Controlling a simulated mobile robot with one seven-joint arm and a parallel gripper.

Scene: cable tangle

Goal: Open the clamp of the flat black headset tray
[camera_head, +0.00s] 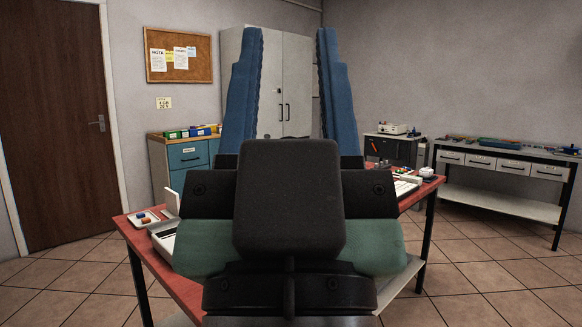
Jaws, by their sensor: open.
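My gripper (288,36) fills the middle of the head view, its two long blue fingers pointing up and spread wide apart. It is open, with nothing between the fingers. The gripper's dark body and green sides cover most of the red table (133,232) behind it. I cannot make out the flat black headset tray or its clamp. If they are on the table, they are hidden behind my gripper.
A small white tray (137,224) with blue and orange pieces sits at the table's left end, near a partly hidden white box (172,204). White items (407,184) show at the right end. A grey workbench (503,167) stands right; tiled floor (480,265) is clear.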

